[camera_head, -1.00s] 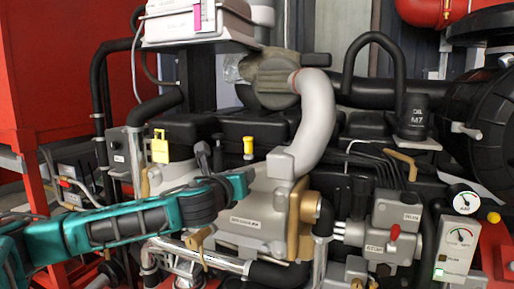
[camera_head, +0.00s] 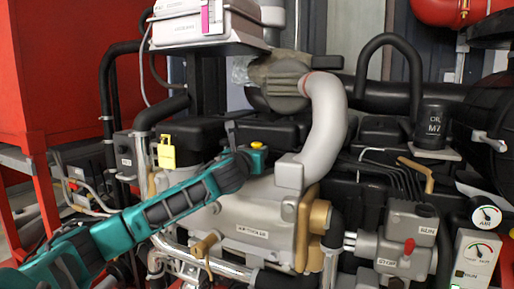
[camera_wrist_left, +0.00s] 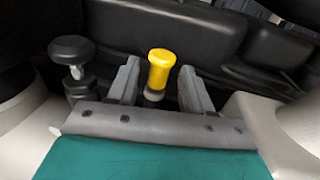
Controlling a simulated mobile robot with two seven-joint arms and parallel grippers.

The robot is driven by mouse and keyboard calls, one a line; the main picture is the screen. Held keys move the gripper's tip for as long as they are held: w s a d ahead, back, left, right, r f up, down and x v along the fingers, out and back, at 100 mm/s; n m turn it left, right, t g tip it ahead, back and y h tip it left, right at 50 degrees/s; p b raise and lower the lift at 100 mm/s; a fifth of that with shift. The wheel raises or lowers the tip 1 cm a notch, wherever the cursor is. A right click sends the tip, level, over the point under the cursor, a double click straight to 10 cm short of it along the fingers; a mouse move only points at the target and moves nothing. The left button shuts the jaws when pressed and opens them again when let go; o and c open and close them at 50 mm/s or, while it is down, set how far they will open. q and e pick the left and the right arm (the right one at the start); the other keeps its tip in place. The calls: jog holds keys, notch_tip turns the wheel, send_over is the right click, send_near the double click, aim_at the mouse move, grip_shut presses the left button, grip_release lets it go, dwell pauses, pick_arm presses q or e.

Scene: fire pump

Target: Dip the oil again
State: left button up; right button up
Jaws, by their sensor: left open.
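The yellow dipstick handle (camera_wrist_left: 160,68) stands upright between the two open fingers of my left gripper (camera_wrist_left: 157,85) in the left wrist view, with a gap on either side. In the head view, the yellow handle (camera_head: 258,146) shows just behind my left gripper (camera_head: 238,150), whose teal arm reaches in from the left; its lower part is hidden. The dipstick's rod is not visible. My right gripper is not in view.
The grey curved pipe (camera_head: 327,120) rises to the right. A dark knob (camera_wrist_left: 72,52) stands beside the left finger. The grey air cooler (camera_head: 250,215) lies below.

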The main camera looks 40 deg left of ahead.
pick_arm(q)
jog(key=shift+x, duration=1.85)
jog(key=shift+c, duration=0.4)
grip_shut()
